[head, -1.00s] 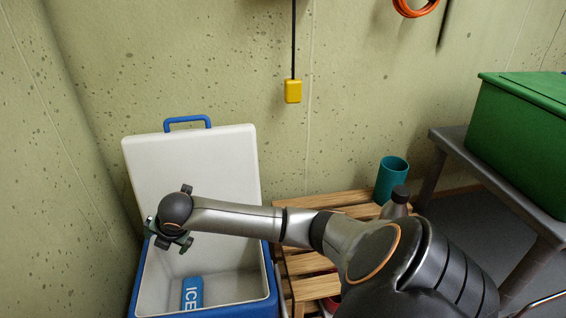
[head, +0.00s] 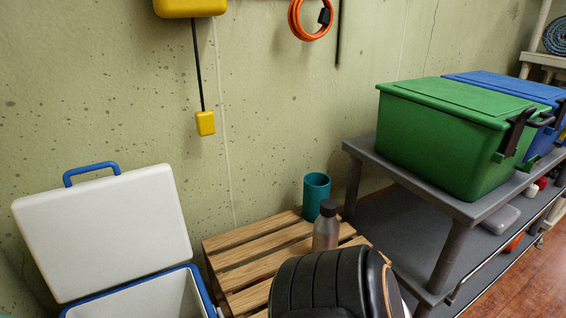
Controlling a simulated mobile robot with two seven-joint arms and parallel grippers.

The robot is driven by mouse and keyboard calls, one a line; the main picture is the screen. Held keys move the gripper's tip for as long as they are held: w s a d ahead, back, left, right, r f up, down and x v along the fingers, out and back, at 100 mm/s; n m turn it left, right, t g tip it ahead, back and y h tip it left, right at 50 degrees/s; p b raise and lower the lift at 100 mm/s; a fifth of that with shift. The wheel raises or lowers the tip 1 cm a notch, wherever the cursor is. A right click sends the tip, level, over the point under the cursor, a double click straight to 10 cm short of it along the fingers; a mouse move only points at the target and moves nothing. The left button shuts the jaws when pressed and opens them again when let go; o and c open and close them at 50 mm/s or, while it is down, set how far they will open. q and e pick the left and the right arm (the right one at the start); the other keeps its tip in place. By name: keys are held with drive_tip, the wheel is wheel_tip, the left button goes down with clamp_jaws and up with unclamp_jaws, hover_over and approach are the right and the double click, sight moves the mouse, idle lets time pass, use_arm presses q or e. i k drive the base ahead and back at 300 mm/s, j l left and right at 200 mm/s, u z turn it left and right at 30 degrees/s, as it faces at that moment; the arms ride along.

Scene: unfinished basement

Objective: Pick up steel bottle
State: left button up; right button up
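The steel bottle (head: 325,232), grey with a dark cap, stands upright on the slatted wooden crate or bench (head: 239,276), near its right side. Its lower part is partly hidden by my own dark arm link in front of it. A teal cup (head: 316,194) stands just behind the bottle on the same slats. Neither of my grippers shows in the head view now; only a large arm segment is visible at the bottom centre.
An open cooler (head: 108,235) with a white lid and blue rim stands at left. A grey shelf table (head: 403,185) at right holds a green bin (head: 443,137) and a blue bin (head: 510,88). Small items sit on its lower shelf. The wall is close behind.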

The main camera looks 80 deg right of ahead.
sight(325, 232)
drive_tip(key=z, duration=2.75)
